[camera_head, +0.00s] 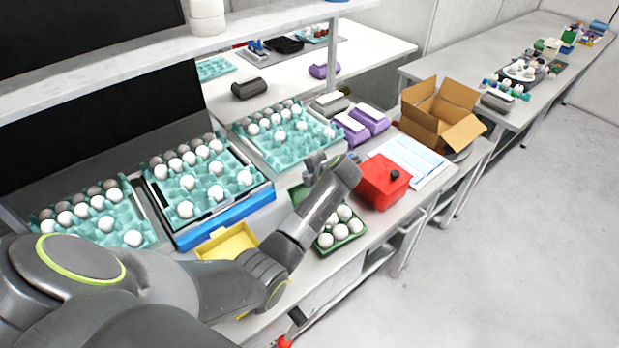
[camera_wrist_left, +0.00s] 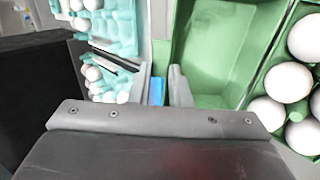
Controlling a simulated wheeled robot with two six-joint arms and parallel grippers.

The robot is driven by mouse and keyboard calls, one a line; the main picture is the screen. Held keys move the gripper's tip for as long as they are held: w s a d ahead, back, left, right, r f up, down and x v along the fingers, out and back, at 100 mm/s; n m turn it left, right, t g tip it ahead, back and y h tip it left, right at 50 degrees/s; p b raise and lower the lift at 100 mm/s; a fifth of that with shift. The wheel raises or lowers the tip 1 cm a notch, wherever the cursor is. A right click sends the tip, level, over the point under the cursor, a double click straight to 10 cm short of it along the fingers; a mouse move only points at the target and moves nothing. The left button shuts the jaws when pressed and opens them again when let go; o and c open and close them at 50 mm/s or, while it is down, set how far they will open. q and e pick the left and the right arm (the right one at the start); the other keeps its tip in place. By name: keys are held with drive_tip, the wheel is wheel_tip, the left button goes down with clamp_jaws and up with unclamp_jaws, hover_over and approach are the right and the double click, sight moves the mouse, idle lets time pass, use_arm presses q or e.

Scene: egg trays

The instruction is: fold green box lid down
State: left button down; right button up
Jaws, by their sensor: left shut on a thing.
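The green egg box (camera_head: 357,236) stands open near the front edge of the table, with several white eggs in its base. Its green lid (camera_head: 299,193) stands open on the far side, partly hidden by my left arm. In the left wrist view the hollow inside of the lid (camera_wrist_left: 212,45) faces the camera, and the egg-filled base (camera_wrist_left: 257,85) is at the right. My left gripper (camera_head: 328,163) is at the lid; in the wrist view its fingers (camera_wrist_left: 163,88) are shut on the lid's edge. My right gripper is not in view.
A red box (camera_head: 381,184) with a black knob stands close to the right of the green box. A yellow tray (camera_head: 228,243) and a blue tray (camera_head: 225,219) lie to the left. Teal egg trays (camera_head: 282,152) stand behind. An open cardboard box (camera_head: 425,118) is farther right.

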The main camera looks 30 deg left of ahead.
use_arm(q)
drive_tip(key=c, duration=1.4)
unclamp_jaws()
drive_tip(key=shift+o, duration=0.2)
drive_tip(key=b+v, duration=0.5)
drive_tip(key=v, duration=1.2)
drive_tip(key=shift+r, duration=0.15)
drive_tip(key=shift+d, duration=0.1)
